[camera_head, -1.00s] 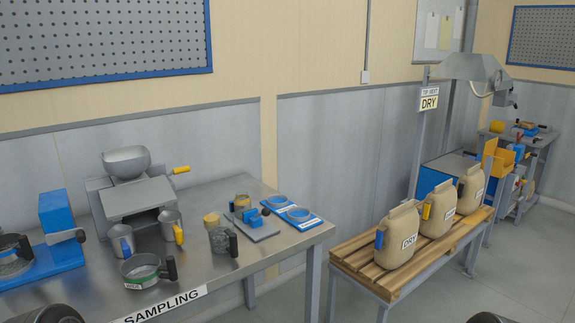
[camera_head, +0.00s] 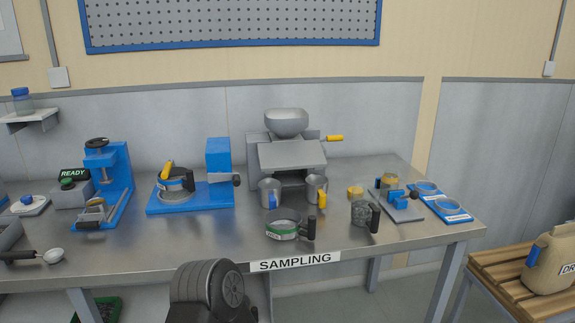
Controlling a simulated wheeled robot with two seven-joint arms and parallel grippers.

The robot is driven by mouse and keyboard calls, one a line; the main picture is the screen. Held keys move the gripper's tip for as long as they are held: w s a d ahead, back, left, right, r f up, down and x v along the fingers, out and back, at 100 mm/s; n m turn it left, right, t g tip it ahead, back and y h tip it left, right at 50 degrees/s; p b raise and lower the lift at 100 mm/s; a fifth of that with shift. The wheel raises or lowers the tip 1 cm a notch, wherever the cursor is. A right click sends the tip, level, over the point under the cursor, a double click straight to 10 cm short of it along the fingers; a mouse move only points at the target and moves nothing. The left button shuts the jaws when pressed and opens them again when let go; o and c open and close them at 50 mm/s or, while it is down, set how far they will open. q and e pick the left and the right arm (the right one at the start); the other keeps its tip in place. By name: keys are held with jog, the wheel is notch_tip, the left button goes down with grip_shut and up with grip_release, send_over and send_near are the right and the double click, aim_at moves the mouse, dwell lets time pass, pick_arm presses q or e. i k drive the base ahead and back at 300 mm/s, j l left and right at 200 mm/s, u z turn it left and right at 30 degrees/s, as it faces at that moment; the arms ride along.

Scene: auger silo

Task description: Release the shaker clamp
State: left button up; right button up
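The shaker appears to be the blue unit on the steel bench, with a flat blue base (camera_head: 200,202) and an upright blue block (camera_head: 218,155). A grey bar with a dark knob (camera_head: 237,180) sits at the block's lower front; I cannot tell for sure whether it is the clamp or how it is set. A round metal sieve (camera_head: 174,194) with a dark band and a yellow handle (camera_head: 167,170) stands on the base's left part. A dark rounded part of my own arm shows at the bottom, below the bench edge. Neither gripper shows.
Left of the shaker stand a blue press (camera_head: 115,185) and a READY box (camera_head: 72,190). Right of it are a grey splitter (camera_head: 292,155), two metal cups, a green-banded sieve (camera_head: 284,230) and a jar (camera_head: 362,212). The bench front (camera_head: 180,245) is mostly bare.

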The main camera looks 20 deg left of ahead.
aim_at(165, 174)
jog(key=j+u, duration=0.15)
jog(key=u, duration=1)
jog(key=j+z, duration=0.15)
